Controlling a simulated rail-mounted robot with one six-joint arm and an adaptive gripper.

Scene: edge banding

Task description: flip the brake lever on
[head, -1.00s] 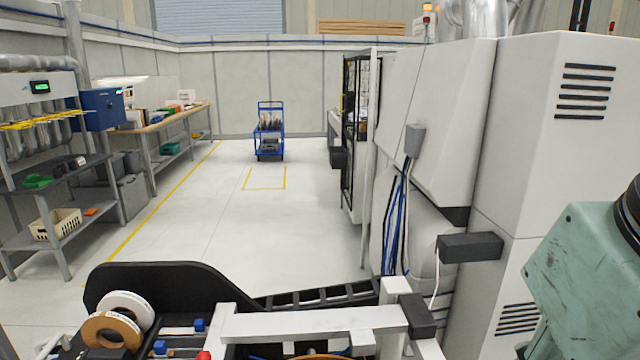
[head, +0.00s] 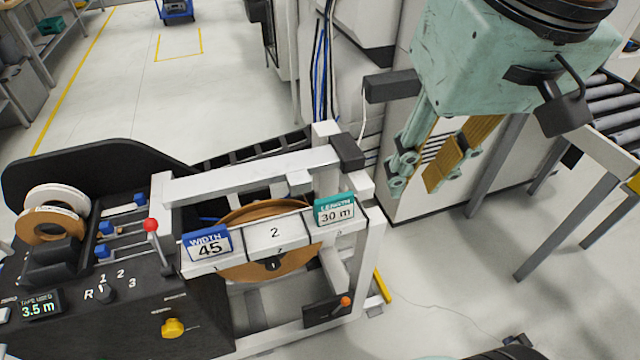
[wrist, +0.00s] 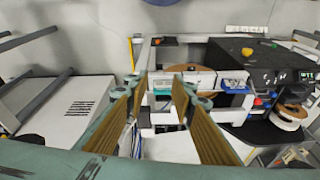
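A short lever with an orange tip (head: 345,301) sits on a black plate (head: 318,313) low on the right of the white reel frame. It looks like the brake lever, but I see no label on it. Its orange tip also shows in the wrist view (wrist: 156,41), near the top. My gripper (head: 415,180) is above and to the right of the frame in the head view, empty, fingers pointing down. In the wrist view my gripper (wrist: 157,82) has its two tan-padded fingers wide apart, with the reel frame beyond. It is clear of the lever.
A red-ball lever (head: 150,225), a yellow knob (head: 173,327) and a selector (head: 104,292) are on the black console. A tape reel (head: 262,212) sits behind cards on the frame. A white cabinet and roller conveyor (head: 610,110) stand right. Floor right of the frame is largely clear.

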